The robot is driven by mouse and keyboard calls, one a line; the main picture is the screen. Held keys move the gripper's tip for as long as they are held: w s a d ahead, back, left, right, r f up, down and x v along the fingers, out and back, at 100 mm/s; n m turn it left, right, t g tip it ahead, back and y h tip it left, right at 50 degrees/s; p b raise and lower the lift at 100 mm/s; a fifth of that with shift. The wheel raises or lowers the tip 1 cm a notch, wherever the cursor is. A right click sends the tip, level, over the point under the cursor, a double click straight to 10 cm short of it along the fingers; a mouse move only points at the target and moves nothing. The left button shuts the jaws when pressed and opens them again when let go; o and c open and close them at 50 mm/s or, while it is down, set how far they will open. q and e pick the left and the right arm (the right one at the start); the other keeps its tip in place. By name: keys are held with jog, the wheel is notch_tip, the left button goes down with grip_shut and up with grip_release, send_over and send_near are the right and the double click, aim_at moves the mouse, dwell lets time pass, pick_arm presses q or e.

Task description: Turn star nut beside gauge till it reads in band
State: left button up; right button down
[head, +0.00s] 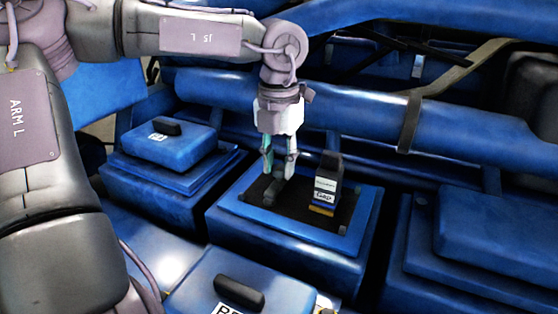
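My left gripper (278,173) points down over the recessed dark top of the middle blue housing (229,217). Its two fingers are apart, with a gap between them. A small dark piece (273,190), likely the star nut, stands just below and between the fingertips. I cannot tell whether the fingers touch it, and its shape is unclear. To its right stands a dark upright block with white labels (326,186), likely the gauge. Its reading and band cannot be made out. My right gripper is not in view.
A blue lidded box with a black handle (168,146) stands to the left. Another handled blue cover (240,288) is in front. Blue housings (480,235) fill the right. A large blue pipe (340,110) with a strap (409,122) runs behind.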

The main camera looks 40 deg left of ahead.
pick_arm(q)
grip_shut()
jog(key=shift+m, duration=0.3)
